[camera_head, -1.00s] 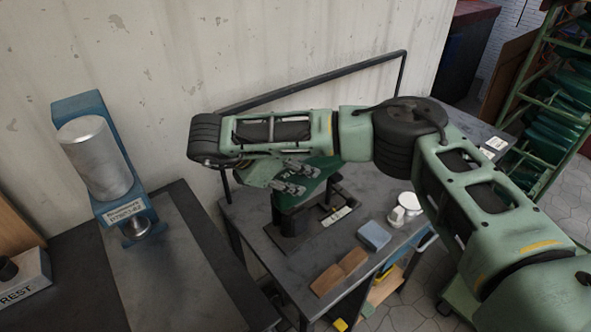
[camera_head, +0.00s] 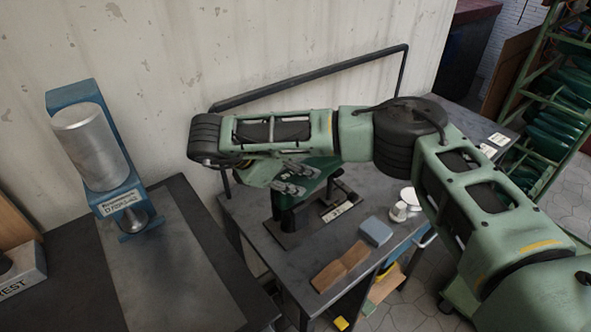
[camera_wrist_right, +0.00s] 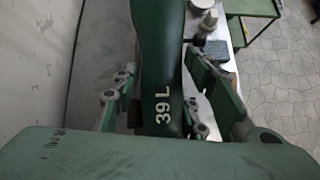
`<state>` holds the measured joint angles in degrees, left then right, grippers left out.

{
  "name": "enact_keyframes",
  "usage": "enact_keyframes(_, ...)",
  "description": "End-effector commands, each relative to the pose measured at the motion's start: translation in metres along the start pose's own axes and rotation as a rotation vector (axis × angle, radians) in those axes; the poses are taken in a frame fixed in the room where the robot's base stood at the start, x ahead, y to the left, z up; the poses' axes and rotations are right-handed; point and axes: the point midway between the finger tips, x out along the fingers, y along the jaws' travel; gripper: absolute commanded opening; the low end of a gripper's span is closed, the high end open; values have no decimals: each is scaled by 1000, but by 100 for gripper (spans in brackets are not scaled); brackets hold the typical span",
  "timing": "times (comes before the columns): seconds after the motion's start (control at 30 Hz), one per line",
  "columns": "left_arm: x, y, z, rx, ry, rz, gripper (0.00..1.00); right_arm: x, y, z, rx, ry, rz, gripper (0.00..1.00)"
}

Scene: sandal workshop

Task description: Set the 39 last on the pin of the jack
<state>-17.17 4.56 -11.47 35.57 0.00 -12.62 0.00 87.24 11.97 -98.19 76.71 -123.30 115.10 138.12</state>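The dark green last (camera_wrist_right: 162,60), marked "39 L", lies between the fingers of my right gripper (camera_wrist_right: 162,75) in the wrist view, close to both. The right gripper (camera_head: 292,177) appears shut on it. In the head view the last (camera_head: 318,182) shows partly below the gripper, directly above the jack. The jack (camera_head: 284,232) has a black base on the grey bench. Its pin is hidden, so I cannot tell whether the last touches it. My left gripper is not in view.
The grey bench (camera_head: 300,268) also carries a brown pad (camera_head: 342,267), a blue-grey block (camera_head: 376,231) and a white cup (camera_head: 398,212). A black rail (camera_head: 310,76) runs along the wall. A blue machine with a metal roller (camera_head: 90,148) stands left. A green rack (camera_head: 550,120) stands right.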

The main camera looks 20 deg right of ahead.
Motion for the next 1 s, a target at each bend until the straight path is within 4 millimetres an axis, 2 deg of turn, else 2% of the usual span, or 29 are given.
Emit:
enact_keyframes(0.03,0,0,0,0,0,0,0,0,0,0,0,-1,0,46)
enact_keyframes(0.2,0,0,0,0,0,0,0,0,0,1,2,-2,1,59)
enact_keyframes(0.57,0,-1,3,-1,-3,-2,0,-5,1,1,1,-2,4,59)
enact_keyframes(0.67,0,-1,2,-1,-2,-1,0,-18,2,2,3,-3,7,59)
enact_keyframes(1.0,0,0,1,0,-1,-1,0,-88,2,2,4,-5,7,59)
